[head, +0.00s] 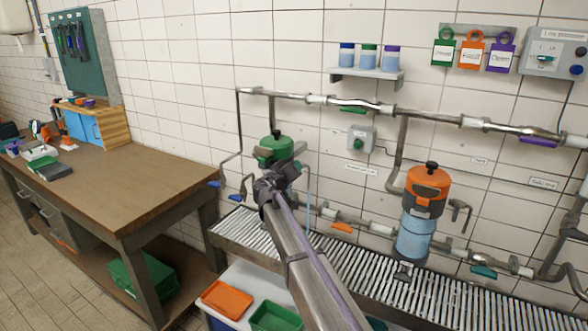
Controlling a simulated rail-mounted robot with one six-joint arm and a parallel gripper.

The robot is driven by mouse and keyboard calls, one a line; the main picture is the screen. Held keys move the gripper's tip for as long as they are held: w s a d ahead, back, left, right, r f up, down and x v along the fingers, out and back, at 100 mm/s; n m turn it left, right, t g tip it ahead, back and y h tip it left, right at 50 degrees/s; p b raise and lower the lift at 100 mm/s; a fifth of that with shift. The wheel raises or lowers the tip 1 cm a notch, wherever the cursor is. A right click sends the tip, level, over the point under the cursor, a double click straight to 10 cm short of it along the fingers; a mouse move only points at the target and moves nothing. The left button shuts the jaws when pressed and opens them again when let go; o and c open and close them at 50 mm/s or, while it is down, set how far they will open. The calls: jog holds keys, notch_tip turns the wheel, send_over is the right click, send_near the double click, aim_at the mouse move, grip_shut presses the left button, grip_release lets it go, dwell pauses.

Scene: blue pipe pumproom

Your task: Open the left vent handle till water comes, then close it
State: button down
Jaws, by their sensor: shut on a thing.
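The left filter housing has a green head (274,147) with a black knob on top, and stands at the wall left of centre. My gripper (277,180) is in front of its lower part and hides most of the body. The gripper is shut at the housing's vent side. The left vent handle is hidden behind the gripper, so its angle cannot be told. A thin pale blue vertical streak (308,183) just right of the gripper looks like running water.
A second housing with an orange head (428,184) and blue bowl stands to the right, with its own dark tap (460,210). Pipes with coloured valve handles run above and below. A slatted grate (340,262) lies beneath. A wooden workbench (120,180) stands left; coloured bins are in front.

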jog(key=m, duration=0.4)
jog(key=shift+m, duration=1.9)
jog(key=c, duration=1.5)
grip_release()
jog(key=shift+o, duration=0.2)
